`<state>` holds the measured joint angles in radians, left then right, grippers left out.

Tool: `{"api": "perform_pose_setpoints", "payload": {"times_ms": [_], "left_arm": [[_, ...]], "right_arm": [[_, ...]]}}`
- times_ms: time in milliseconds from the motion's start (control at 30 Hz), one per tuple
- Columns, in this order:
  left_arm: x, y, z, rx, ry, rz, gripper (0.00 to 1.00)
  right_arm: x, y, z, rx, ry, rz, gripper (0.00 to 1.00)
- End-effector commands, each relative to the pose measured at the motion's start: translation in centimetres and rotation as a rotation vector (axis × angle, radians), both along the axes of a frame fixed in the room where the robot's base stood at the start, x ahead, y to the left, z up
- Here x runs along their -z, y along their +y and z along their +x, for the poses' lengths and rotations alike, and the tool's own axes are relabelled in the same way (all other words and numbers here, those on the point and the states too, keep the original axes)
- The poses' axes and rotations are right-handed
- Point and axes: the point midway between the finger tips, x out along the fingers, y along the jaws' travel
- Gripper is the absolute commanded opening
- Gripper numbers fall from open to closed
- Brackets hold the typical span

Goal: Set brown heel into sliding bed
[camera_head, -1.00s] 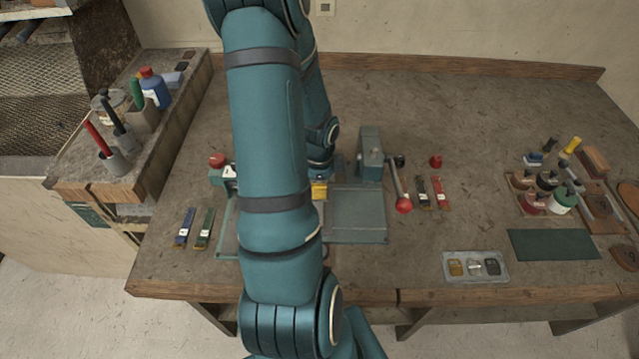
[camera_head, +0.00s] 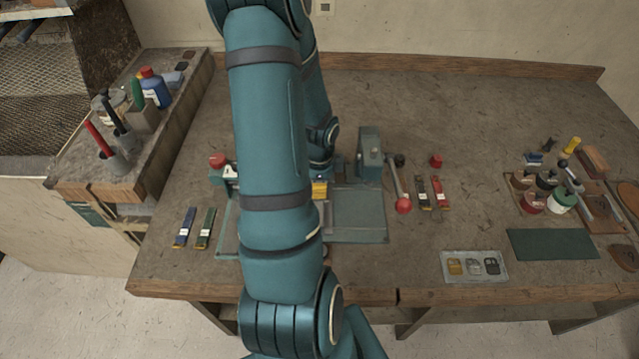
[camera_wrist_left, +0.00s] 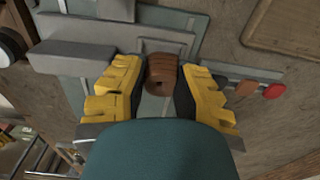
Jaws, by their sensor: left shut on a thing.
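The brown heel (camera_wrist_left: 162,72) is between the yellow fingers of my left gripper (camera_wrist_left: 157,85) in the left wrist view. The fingers are shut on its two sides. Grey metal ledges (camera_wrist_left: 150,45) of the machine lie just beyond the heel; I cannot tell whether the heel touches them. In the head view my left arm covers much of the machine, and only a yellow part of the gripper (camera_head: 320,190) shows. The flat grey-green plate (camera_head: 358,222) of the machine shows right of the arm. I cannot tell which part is the sliding bed. My right gripper is not in view.
A lever with a red ball (camera_head: 403,205) stands right of the machine, beside black and red strips (camera_head: 439,192). Blue and green strips (camera_head: 204,228) lie to the left. A small parts tray (camera_head: 475,266) and a green mat (camera_head: 553,244) are at the front right.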

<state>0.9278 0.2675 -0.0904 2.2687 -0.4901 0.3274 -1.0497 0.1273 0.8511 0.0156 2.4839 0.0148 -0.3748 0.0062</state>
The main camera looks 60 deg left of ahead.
Motion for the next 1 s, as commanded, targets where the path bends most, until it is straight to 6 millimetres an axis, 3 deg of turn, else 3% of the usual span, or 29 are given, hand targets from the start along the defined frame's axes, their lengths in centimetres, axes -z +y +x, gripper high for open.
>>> {"api": "perform_pose_setpoints", "payload": {"times_ms": [700, 733, 1000], "left_arm": [[1.2, 0.0, 0.0, 0.000, 0.000, 0.000, 0.00], [1.2, 0.0, 0.0, 0.000, 0.000, 0.000, 0.35], [1.2, 0.0, 0.0, 0.000, 0.000, 0.000, 0.35]], "right_arm": [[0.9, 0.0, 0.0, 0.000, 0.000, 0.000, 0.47], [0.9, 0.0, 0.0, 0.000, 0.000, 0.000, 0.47], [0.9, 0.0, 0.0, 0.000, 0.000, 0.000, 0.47]]}}
